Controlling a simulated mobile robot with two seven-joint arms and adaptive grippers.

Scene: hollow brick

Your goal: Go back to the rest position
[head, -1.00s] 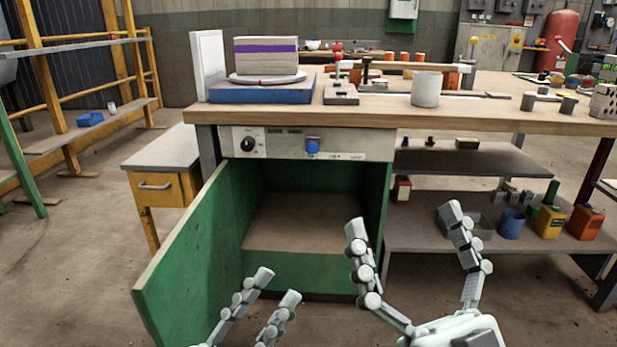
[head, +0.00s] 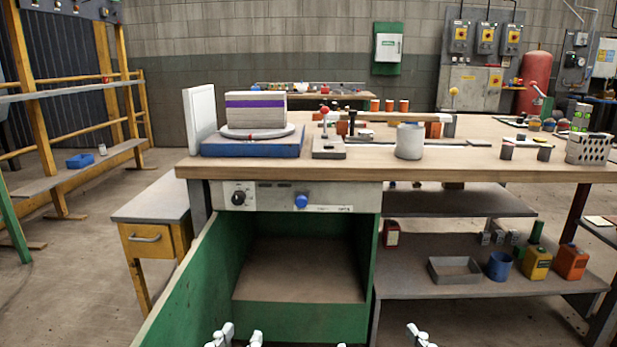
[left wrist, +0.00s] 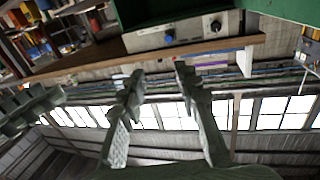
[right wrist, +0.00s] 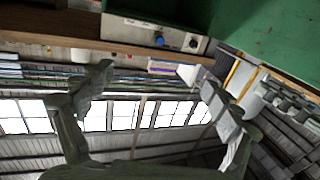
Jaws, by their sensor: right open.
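My left gripper (head: 239,337) shows only its fingertips at the bottom edge of the head view. In the left wrist view (left wrist: 158,82) its fingers stand apart with nothing between them. My right gripper (head: 380,339) is also at the bottom edge of the head view, its fingertips wider apart. In the right wrist view (right wrist: 157,80) it is open and empty. Both grippers are low, in front of the open green cabinet (head: 300,321) under the bench. The rest of both hands is cut off in the head view.
The wooden workbench (head: 480,172) carries a grey block with a purple band (head: 256,114) on a round plate over a blue base (head: 250,146). The open green door (head: 200,290) sticks out at the left. A yellow drawer cabinet (head: 150,240) and lower shelves (head: 430,300) flank it.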

